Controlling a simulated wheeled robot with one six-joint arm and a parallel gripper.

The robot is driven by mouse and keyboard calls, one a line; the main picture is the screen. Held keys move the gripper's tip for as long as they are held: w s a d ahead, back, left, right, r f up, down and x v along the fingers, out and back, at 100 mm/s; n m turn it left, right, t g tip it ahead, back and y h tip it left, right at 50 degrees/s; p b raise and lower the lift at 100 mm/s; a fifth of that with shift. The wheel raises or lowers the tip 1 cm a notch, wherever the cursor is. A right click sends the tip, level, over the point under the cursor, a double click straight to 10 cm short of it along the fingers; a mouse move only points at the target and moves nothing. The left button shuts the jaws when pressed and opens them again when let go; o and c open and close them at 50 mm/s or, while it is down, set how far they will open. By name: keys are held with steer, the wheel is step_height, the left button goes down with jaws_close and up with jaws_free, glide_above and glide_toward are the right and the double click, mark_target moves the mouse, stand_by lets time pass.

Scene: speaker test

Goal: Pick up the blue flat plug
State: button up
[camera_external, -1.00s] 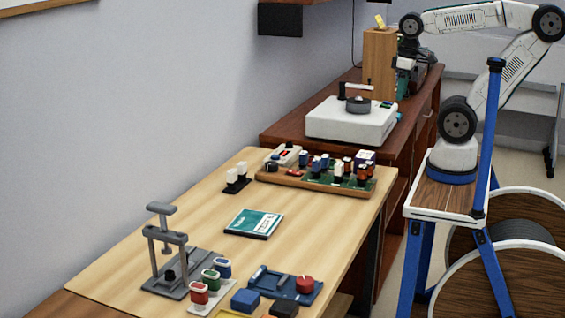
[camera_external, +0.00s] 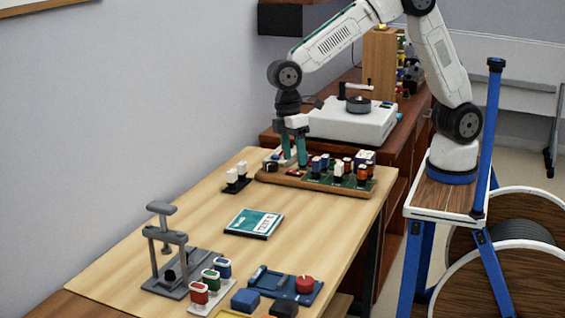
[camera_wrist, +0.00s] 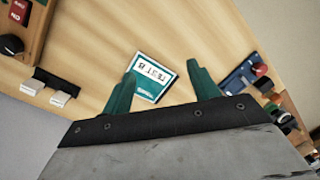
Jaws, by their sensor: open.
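Several blue pieces show, and I cannot tell for certain which is the flat plug. A blue plug (camera_external: 223,268) with a pale top stands in a white holder (camera_external: 197,307) beside a green and a red plug. A small blue part (camera_external: 316,166) stands on the board. My gripper (camera_external: 294,162) is open and empty, pointing down near the left end of the board. In the wrist view my gripper (camera_wrist: 161,69) shows its two teal fingers spread apart, with the card beyond them.
The wooden board (camera_external: 330,187) carries several upright parts. White plugs (camera_external: 237,175) stand left of it. A teal card (camera_external: 253,223) lies mid-table. A grey press frame (camera_external: 168,240), a blue block (camera_external: 245,300) and a blue tray with a red knob (camera_external: 304,284) stand at the front.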

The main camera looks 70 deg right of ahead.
mark_target(223, 267)
steer(key=a+f+n, duration=0.1)
steer(key=a+f, duration=0.3)
steer(key=a, duration=0.4)
steer(key=a+f+n+y, duration=0.1)
steer(key=a+f, duration=0.3)
steer(key=a, duration=0.5)
steer(key=a+f+n+y, duration=0.1)
steer(key=a+f+n, duration=0.2)
steer(key=a, duration=0.5)
steer(key=shift+x, duration=0.8)
steer(key=a, duration=0.2)
steer(key=a+n, duration=0.1)
steer(key=shift+w+a+t+y, duration=0.4)
steer(key=shift+n+t+y, duration=0.4)
steer(key=shift+n+y, duration=0.2)
steer(key=shift+n, duration=0.2)
steer(key=w+a+r, duration=0.2)
steer(key=a, duration=0.1)
steer(key=shift+w+a+r, duration=0.15)
steer(key=shift+a+r, duration=0.15)
steer(key=shift+a, duration=0.05)
steer(key=x, duration=0.6)
steer(key=shift+w+f, duration=0.25)
steer(key=shift+f, duration=0.1)
steer(key=c, duration=1.1)
